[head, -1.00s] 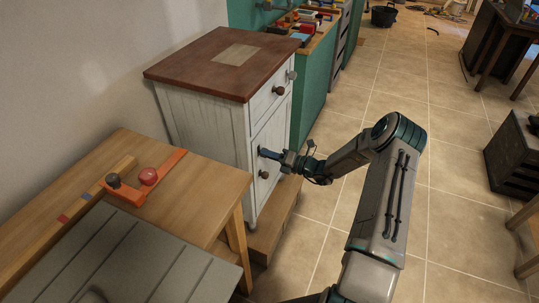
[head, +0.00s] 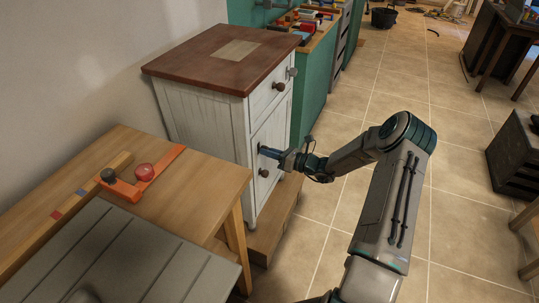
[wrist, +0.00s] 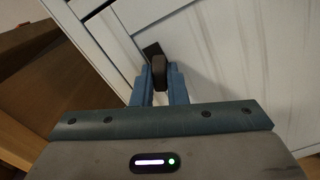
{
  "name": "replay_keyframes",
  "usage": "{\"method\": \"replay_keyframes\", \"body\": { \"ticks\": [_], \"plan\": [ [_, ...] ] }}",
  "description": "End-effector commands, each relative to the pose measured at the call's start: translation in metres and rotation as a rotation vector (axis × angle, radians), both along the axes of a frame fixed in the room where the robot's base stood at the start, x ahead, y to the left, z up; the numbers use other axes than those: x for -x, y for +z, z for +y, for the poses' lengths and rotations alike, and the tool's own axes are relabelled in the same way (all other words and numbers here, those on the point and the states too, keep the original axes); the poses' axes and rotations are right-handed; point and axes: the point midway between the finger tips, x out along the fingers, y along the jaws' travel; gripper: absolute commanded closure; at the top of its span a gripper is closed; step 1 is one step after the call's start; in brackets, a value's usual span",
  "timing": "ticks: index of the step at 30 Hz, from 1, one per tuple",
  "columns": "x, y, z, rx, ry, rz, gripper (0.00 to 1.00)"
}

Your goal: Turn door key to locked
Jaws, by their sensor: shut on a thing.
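The white cabinet (head: 205,125) with a dark red-brown top stands left of my arm, its lower door (head: 270,133) facing right. My gripper (head: 267,152) reaches the upper part of that door, above its round dark knob (head: 264,173). In the wrist view, the two blue fingers of my gripper (wrist: 159,88) are closed on both sides of a dark key (wrist: 159,70). The key stands out from a small black plate (wrist: 152,49) on the white door. The door looks closed. In the head view my fingers hide the key, and I cannot tell its turn angle.
A drawer with a dark knob (head: 279,87) is above the door. A wooden step (head: 272,228) lies along the cabinet's base. A wooden table (head: 215,185) with an orange tool (head: 160,177) stands in front.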

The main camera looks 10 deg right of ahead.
Motion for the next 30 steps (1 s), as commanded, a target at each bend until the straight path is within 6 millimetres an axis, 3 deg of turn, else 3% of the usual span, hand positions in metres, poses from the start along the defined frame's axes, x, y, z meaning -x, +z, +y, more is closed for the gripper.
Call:
{"method": "replay_keyframes", "body": {
  "ticks": [15, 30],
  "plan": [
    [0.0005, -0.0021, 0.0002, 0.206, 0.002, -0.275, 1.00],
    [0.0006, -0.0012, 0.0006, 0.246, 0.003, -0.329, 1.00]
  ]
}}
